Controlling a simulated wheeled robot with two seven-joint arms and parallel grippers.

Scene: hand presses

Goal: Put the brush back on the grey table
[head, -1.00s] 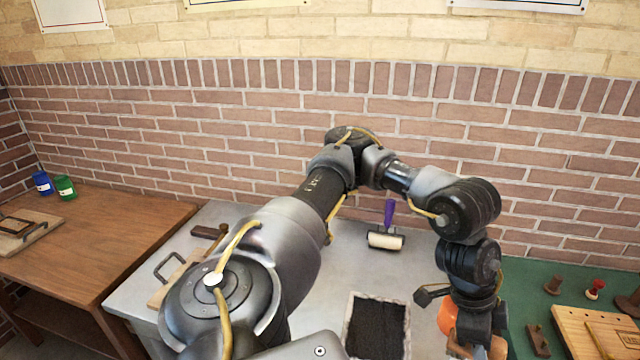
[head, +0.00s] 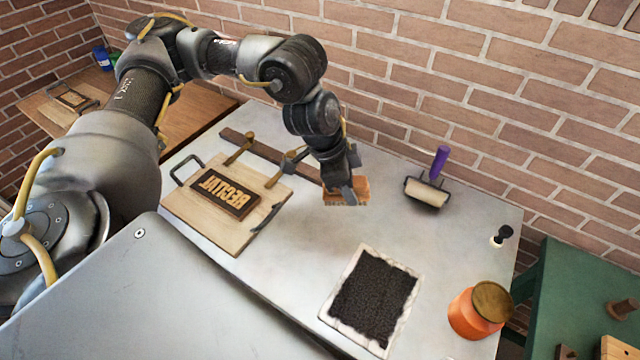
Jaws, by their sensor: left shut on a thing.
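The brush (head: 347,191) is a light wooden block with a darker lower edge, seen in the head view over the back middle of the grey table (head: 290,275). My left gripper (head: 343,187) points down and is shut on the brush from above. The brush is close to the tabletop; I cannot tell whether it touches. The gripper hides part of the brush's far side. My right gripper is not in view.
A wooden board with a lettered plate (head: 222,192) lies left of the brush, beside a dark bar (head: 258,150). A purple-handled roller (head: 430,185) stands to the right. A black ink slab (head: 373,297) and an orange jar (head: 478,312) are nearer. Bare tabletop lies between.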

